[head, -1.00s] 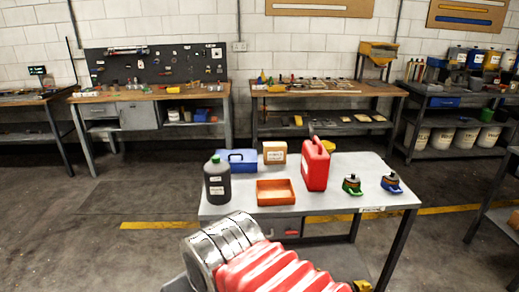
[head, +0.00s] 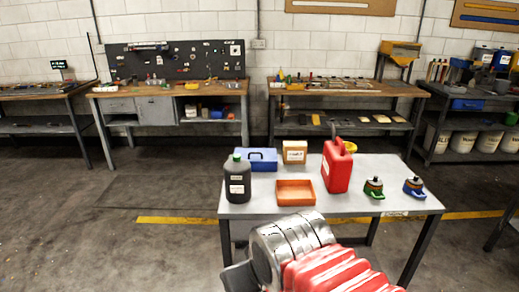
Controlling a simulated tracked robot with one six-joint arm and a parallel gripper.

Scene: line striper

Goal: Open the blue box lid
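The blue box (head: 263,159) stands at the back left of the grey table (head: 308,208) in the head view. It has a handle on top, and its lid looks closed. A dark bottle with a green cap (head: 237,179) stands in front of its left end and hides part of it. My arm, with a silver collar and red ribbed sleeve, shows at the bottom, in front of the table and apart from the box. The fingertips of my gripper do not show, so whether it is open or holds anything is hidden.
An orange tray (head: 296,199) lies in front of the box. A cardboard box (head: 294,152) and a red canister (head: 337,166) stand to its right. Green (head: 373,188) and blue (head: 413,187) small items are at the table's right. The floor left of the table is clear.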

